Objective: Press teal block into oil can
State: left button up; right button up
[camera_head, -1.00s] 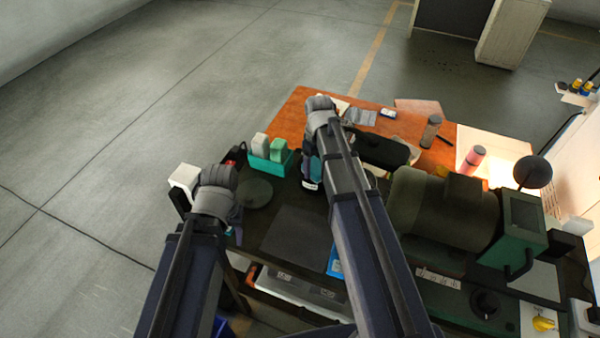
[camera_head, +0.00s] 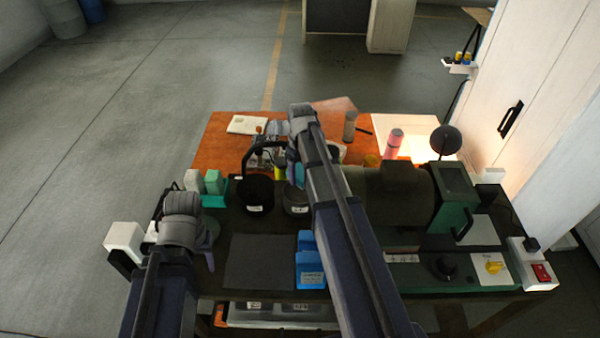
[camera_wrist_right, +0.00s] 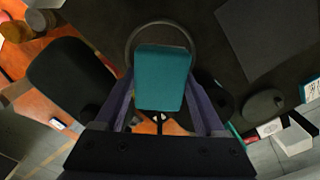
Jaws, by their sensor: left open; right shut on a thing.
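The teal block (camera_wrist_right: 163,78) is held between the fingers of my right gripper (camera_wrist_right: 160,92), shut on it in the right wrist view. A round dark opening with a grey rim (camera_wrist_right: 163,24) shows behind the block; I cannot tell whether they touch. In the head view my right gripper (camera_head: 293,172) is pointed down over a dark grey labelled can (camera_head: 296,204), largely hidden by my arm. A black can (camera_head: 256,194) with a label stands to its left. I cannot tell for sure which is the oil can. My left gripper (camera_head: 182,225) is open at the bench's left, its fingers mostly hidden.
A teal holder (camera_head: 214,201) with pale and green blocks stands behind my left wrist. A white box (camera_head: 124,238) is at the left edge. A dark mat (camera_head: 258,260) lies clear in front, beside blue bins (camera_head: 310,272). A green machine (camera_head: 455,195) fills the right side.

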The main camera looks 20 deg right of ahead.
aim_at(300, 192)
jog(key=shift+f+b, duration=2.45)
jog(key=shift+f, duration=0.25)
jog(key=shift+a+f+b, duration=0.1)
jog(key=shift+f+b, duration=0.4)
jog(key=shift+b, duration=0.05)
jog(key=shift+r, duration=0.15)
notch_tip(300, 192, up, 7)
jog(key=p, duration=0.7)
dwell(0.5)
